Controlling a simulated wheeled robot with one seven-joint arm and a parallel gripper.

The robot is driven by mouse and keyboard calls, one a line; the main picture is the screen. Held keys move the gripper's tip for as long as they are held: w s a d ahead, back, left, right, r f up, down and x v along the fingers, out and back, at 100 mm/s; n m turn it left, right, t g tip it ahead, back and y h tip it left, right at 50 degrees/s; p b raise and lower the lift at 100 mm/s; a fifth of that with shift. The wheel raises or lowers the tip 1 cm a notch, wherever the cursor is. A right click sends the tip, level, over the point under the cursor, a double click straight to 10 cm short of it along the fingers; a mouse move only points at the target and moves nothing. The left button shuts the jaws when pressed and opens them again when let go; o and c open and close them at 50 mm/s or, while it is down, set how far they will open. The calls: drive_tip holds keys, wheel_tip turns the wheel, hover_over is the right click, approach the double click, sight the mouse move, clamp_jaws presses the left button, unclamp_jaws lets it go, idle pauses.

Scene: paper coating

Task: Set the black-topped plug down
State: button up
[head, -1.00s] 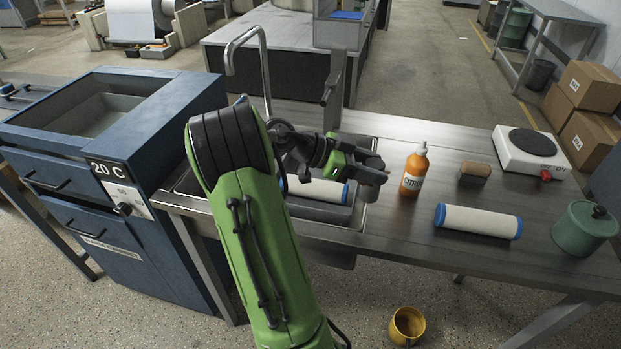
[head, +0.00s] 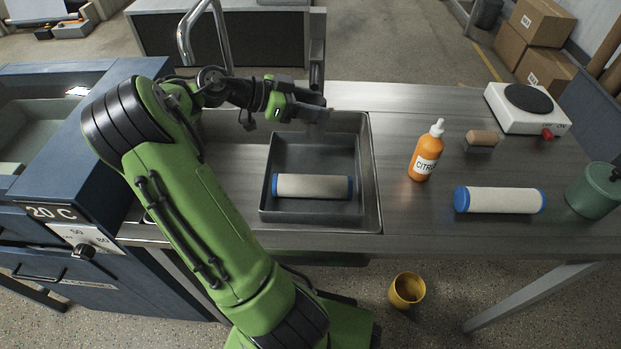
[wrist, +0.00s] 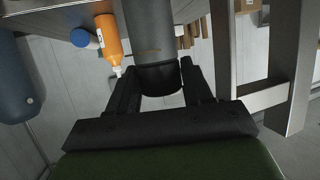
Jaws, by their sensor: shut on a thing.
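The black-topped plug shows in the wrist view as a grey cylinder with a black end (wrist: 160,77) between the fingers of my gripper (wrist: 160,88). My gripper is shut on that black end, and the grey body runs away from it, out of the top of the picture. In the head view my gripper (head: 318,108) is over the far end of the sink (head: 372,170), beyond the grey tray (head: 310,146). The plug is small and dark there, hard to part from the fingers. Its far end is not seen.
The tray in the sink holds a white roller with blue ends (head: 312,187). A curved tap (head: 186,45) rises behind my arm. Right of the sink stand an orange bottle (head: 427,152), a second roller (head: 500,200), a brown-topped block (head: 481,140) and a hotplate (head: 525,108).

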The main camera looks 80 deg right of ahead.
sight(312, 137)
drive_tip(key=shift+w+d, duration=0.25)
drive_tip(key=shift+w, duration=0.05)
wheel_tip(312, 137, down, 10)
drive_tip(key=b, duration=0.4)
drive_tip(key=shift+s+r, duration=0.1)
drive_tip(key=shift+r, duration=0.1)
drive_tip(key=shift+f, duration=0.25)
drive_tip(key=o, duration=1.1)
drive_tip(key=shift+r, duration=0.1)
